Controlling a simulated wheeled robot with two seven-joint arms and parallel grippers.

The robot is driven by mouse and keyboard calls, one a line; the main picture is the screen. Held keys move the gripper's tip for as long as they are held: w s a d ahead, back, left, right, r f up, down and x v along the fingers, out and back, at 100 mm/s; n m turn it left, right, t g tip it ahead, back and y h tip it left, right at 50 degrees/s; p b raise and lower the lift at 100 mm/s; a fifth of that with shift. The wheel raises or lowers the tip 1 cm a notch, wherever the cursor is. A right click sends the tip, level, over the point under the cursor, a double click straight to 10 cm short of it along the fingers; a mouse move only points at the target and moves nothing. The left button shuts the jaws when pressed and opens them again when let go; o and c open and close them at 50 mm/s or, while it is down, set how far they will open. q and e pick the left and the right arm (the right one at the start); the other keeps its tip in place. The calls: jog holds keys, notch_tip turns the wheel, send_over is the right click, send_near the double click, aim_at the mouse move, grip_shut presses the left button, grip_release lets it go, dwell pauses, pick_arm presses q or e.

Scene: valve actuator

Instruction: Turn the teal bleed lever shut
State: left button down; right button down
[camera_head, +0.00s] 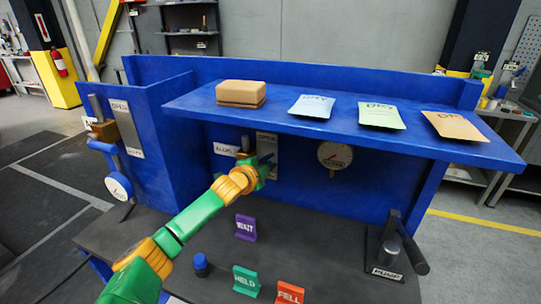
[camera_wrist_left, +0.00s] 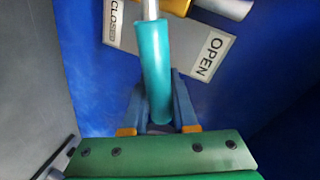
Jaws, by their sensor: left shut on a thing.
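The teal bleed lever (camera_wrist_left: 155,72) shows in the left wrist view as a teal grip on a silver rod, running down the picture from a brass fitting (camera_wrist_left: 178,6). My left gripper (camera_wrist_left: 157,100) is shut on the lever's grip, one blue finger on each side. A placard (camera_wrist_left: 192,44) behind the lever reads CLOSED at its left end and OPEN at its right. In the head view my left gripper (camera_head: 263,168) is under the shelf at the back panel, and it hides most of the lever. My right gripper is not in view.
A blue shelf (camera_head: 345,132) overhangs my left gripper, bearing a tan box (camera_head: 241,93) and several packets. Purple (camera_head: 246,228), green (camera_head: 246,281) and orange (camera_head: 290,293) signs and a blue-capped item (camera_head: 201,263) stand on the dark bench. A pump handle (camera_head: 410,248) stands at right.

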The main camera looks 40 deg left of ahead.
pick_arm(q)
jog(key=shift+d+f+m+g+y, duration=0.15)
jog(key=shift+f+m+y, duration=0.2)
jog(key=shift+f+m, duration=0.55)
jog(key=shift+d+f+m+g+y, duration=0.15)
jog(key=shift+f+m+y, duration=0.2)
jog(key=shift+f+m, duration=0.5)
jog(key=shift+a+f, duration=0.15)
jog(key=c, duration=0.7)
grip_release()
jog(key=shift+w, duration=0.1)
jog(key=b+v, duration=0.1)
jog(key=v, duration=0.6)
jog(key=shift+f, duration=0.1)
